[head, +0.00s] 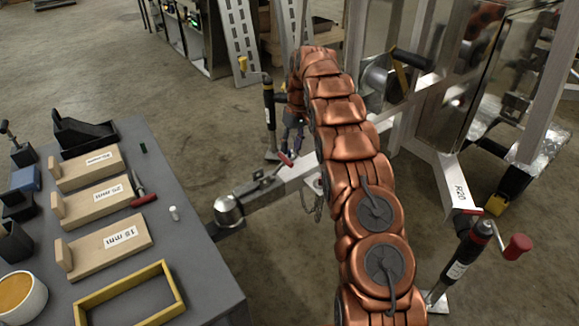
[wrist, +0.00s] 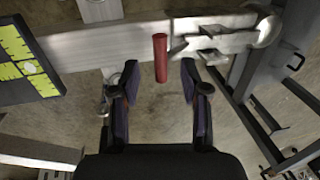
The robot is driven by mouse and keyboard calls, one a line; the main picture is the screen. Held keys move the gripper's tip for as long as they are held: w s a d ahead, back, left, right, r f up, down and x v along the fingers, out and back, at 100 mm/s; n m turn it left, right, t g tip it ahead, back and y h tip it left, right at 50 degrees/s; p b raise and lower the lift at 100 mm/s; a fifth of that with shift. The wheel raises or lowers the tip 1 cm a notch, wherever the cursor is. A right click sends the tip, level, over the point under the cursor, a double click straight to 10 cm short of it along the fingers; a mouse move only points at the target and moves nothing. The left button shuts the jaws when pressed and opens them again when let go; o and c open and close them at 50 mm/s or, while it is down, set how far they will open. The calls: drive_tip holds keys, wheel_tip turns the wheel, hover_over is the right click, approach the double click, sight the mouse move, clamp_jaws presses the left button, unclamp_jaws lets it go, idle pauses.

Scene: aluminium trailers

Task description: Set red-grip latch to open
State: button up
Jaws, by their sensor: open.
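The red-grip latch (head: 284,159) sits on the aluminium trailer drawbar (head: 262,196), behind the silver coupler head. Its grip sticks up at a slant in the head view. In the wrist view the red grip (wrist: 160,57) stands upright in the picture, just beyond and between my fingertips. My gripper (wrist: 160,82) is open and empty, with one finger on each side of the grip's line. I see no contact. In the head view my gripper (head: 293,132) is small and partly hidden by my copper arm, close above the latch.
A grey workbench (head: 205,262) with labelled wooden blocks (head: 108,242) and a yellow frame (head: 130,295) stands at left. A jack (head: 268,105) rises beside the drawbar. Another jack with a red crank knob (head: 517,246) stands at right.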

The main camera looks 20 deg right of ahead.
sight(289, 163)
drive_tip(key=f, duration=0.2)
drive_tip(key=f+b, duration=0.1)
drive_tip(key=f, duration=0.2)
drive_tip(key=a+f+b, duration=0.1)
drive_tip(key=f, duration=0.1)
drive_tip(key=shift+s+a+f, duration=0.1)
drive_tip(key=shift+s+f, duration=0.05)
drive_tip(key=shift+f, duration=0.1)
clamp_jaws()
idle(0.5)
